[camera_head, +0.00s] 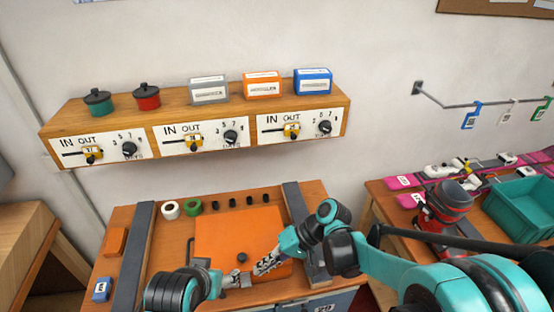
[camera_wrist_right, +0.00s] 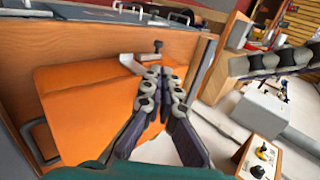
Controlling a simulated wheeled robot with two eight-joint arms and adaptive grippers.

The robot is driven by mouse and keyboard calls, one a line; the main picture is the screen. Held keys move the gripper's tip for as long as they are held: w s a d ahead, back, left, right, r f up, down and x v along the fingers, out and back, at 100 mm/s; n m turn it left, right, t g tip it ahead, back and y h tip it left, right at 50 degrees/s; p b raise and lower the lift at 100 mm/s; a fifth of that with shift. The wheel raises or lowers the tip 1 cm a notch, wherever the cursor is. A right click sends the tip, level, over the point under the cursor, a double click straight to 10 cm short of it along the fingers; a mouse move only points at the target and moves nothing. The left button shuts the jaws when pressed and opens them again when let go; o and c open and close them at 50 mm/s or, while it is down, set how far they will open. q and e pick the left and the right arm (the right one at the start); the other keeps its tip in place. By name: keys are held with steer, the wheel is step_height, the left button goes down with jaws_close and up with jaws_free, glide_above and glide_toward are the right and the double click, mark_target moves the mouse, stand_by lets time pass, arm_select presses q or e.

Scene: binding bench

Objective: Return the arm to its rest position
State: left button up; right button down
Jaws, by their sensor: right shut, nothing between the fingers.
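My right gripper (camera_head: 262,268) comes in from the right and hangs over the orange board on the bench, its fingers pointing down and left. In the right wrist view its two fingers (camera_wrist_right: 165,72) are closed together with nothing between them. The orange board (camera_head: 222,228) lies flat on the wooden bench; its orange surface also shows in the right wrist view (camera_wrist_right: 85,115). My left gripper (camera_head: 238,281) is low in the head view, pointing right, close to the right fingertips; its finger gap is too small to make out.
A wall shelf (camera_head: 200,112) carries dial panels, two pots and several small boxes. Dark rails (camera_head: 138,250) flank the orange board. A white roll (camera_head: 170,210) and a green roll (camera_head: 193,207) lie behind it. A right-hand table holds a teal crate (camera_head: 522,208) and a red-black device (camera_head: 447,210).

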steer(key=shift+d, duration=0.1)
arm_select(q)
step_height(320, 180, down, 5)
steer(key=b, duration=0.5)
arm_select(e)
steer(key=s+d+m+t+h, duration=0.1)
steer(key=s+d+t+h, duration=0.1)
steer(key=d, duration=0.6)
steer(key=s+d+m+t+h, duration=0.1)
steer(key=s+d+t+h, duration=0.1)
steer(key=d, duration=0.6)
steer(key=s+d+m+t+h, duration=0.1)
steer(key=d+t+h, duration=0.3)
steer(key=d, duration=0.5)
steer(key=shift+s+r+t+h, duration=0.3)
steer(key=shift+s+r+t, duration=0.2)
steer(key=shift+t, duration=0.3)
arm_select(q)
steer(key=shift+c, duration=0.3)
arm_select(e)
steer(key=shift+f, duration=0.1)
